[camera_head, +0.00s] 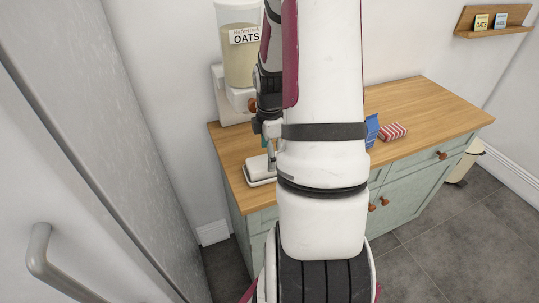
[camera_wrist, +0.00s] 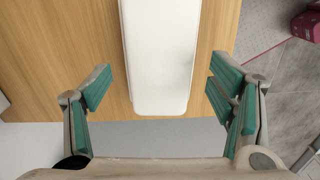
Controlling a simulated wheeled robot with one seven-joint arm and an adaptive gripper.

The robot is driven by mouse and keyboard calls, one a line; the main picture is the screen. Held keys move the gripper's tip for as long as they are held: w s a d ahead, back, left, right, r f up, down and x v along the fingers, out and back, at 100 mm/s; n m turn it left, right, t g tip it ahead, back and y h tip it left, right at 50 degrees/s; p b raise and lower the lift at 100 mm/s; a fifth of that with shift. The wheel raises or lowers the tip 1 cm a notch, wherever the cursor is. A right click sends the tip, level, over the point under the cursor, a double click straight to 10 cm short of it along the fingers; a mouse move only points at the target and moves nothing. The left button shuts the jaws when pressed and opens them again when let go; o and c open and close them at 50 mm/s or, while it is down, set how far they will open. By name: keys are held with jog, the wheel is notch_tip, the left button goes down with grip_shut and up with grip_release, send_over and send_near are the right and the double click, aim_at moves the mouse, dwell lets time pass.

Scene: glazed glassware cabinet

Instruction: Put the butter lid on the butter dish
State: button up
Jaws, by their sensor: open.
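A white butter dish (camera_head: 262,180) sits on the wooden counter near its left front corner, partly hidden behind my arm. A white raised block, which looks like the butter lid (camera_head: 257,167), rests on it; how exactly it is seated is hard to tell. In the wrist view a long white piece with rounded corners, apparently the lid (camera_wrist: 160,50), lies at the top centre. My gripper (camera_wrist: 162,88) is open, with teal pads to the left and right of the white piece and gaps on both sides. In the head view my gripper (camera_head: 269,150) is just above the dish, largely hidden by my arm.
An oats dispenser (camera_head: 238,60) stands at the counter's back left. A blue box (camera_head: 371,131) and a red-striped packet (camera_head: 393,132) lie right of my arm. The counter's right half (camera_head: 435,105) is clear. A grey door with a handle (camera_head: 38,245) is close on the left.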

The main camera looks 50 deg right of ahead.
notch_tip(320, 180, up, 12)
jog(key=w+a+r+m+h, duration=0.1)
jog(key=w+a+r+m, duration=0.1)
jog(key=a+r, duration=0.45)
jog(key=s+a+r+m+t, duration=0.2)
jog(key=s+a+r+m, duration=0.1)
jog(key=a, duration=0.5)
jog(key=s+a+r+m+t, duration=0.1)
jog(key=s+a+r+m, duration=0.2)
jog(key=a, duration=0.5)
jog(key=s+a+r+m+t+y, duration=0.1)
jog(key=s+a+r+m+t, duration=0.1)
jog(key=a, duration=0.6)
jog(key=shift+s+r+m+t, duration=0.3)
jog(key=shift+s+r+m, duration=0.15)
jog(key=shift+r, duration=0.5)
